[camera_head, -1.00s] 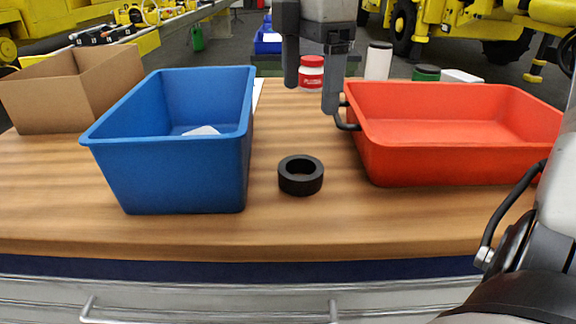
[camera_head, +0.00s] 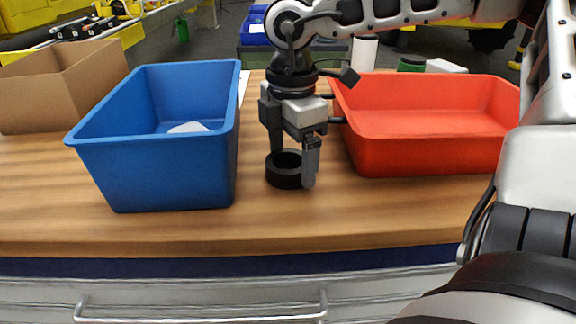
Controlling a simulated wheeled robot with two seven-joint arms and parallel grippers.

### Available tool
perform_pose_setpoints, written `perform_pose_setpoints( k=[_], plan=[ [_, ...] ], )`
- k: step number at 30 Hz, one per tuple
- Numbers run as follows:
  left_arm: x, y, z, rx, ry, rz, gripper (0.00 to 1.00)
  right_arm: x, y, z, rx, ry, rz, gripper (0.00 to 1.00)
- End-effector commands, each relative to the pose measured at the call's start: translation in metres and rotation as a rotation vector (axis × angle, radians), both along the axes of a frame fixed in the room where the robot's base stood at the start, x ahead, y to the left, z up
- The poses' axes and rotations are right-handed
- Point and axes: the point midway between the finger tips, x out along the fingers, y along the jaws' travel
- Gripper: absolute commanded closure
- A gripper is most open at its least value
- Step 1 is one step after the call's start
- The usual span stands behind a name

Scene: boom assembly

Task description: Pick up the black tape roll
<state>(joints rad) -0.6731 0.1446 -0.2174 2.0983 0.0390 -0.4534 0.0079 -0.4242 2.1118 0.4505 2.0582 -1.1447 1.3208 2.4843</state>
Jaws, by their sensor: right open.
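The black tape roll (camera_head: 284,172) lies flat on the wooden table between the blue bin and the red tray. My right gripper (camera_head: 291,168) points down over the roll with its fingers apart. One finger stands at the roll's right side, in front of part of its rim. The other finger is at the back left, its tip near or behind the roll. I cannot tell whether either finger touches the roll. My left gripper is not in view.
The blue bin (camera_head: 172,172) stands close on the left with a white item inside. The red tray (camera_head: 425,155) is on the right. A cardboard box (camera_head: 70,88) is at the far left. Bare table (camera_head: 300,222) lies in front of the roll.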

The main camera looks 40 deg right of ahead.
Motion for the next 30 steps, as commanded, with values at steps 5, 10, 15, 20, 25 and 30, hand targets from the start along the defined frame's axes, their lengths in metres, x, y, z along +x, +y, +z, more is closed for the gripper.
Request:
perform_pose_setpoints(
  k=[5, 10, 15, 20, 25, 30],
  plan=[
    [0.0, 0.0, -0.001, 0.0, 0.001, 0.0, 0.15, 0.0, 0.0, 0.0, 0.0, -0.001, 0.0, 0.23],
    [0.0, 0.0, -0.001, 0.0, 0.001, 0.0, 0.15, 0.0, 0.0, 0.0, 0.0, -0.001, 0.0, 0.68],
    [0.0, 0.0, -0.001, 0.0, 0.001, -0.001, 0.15, 0.0, 0.0, 0.001, 0.0, -0.001, 0.0, 0.68],
    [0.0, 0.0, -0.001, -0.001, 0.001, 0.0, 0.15, 0.001, 0.0, 0.005, -0.002, -0.004, 0.0, 0.68],
    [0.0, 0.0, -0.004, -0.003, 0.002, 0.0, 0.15, 0.001, 0.0, 0.032, -0.003, -0.008, 0.0, 0.68],
    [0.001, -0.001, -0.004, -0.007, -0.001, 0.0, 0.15, 0.001, 0.0, 0.067, -0.005, -0.007, 0.0, 0.68]
  ],
)
